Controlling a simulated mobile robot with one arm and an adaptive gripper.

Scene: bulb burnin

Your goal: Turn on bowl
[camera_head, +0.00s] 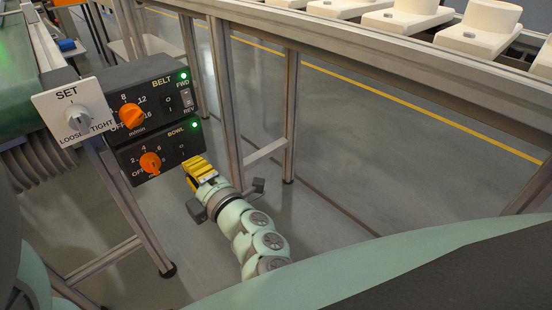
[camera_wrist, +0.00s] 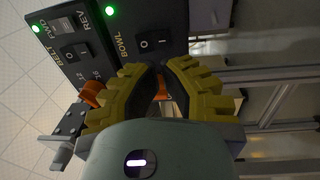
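The bowl control box (camera_head: 165,150) is a dark panel marked BOWL below the belt box. It has an orange dial (camera_head: 150,163), an O/I rocker switch (camera_head: 182,148) and a lit green lamp (camera_head: 195,125). Which side of the rocker is pressed is too small to tell. My yellow-fingered gripper (camera_head: 194,166) is just right of and below this box. In the wrist view the rocker (camera_wrist: 153,44) shows just beyond my fingertips, apart from them as far as I can tell. The fingers nearly meet at their tips, with nothing seen between them; orange shows behind the gap.
The belt box (camera_head: 155,100), with its orange dial (camera_head: 132,116) and green lamp, sits directly above. A white SET plate (camera_head: 73,108) with a grey LOOSE/TIGHT knob is at left. Metal frame legs (camera_head: 225,100) stand behind my gripper. Open floor lies to the right.

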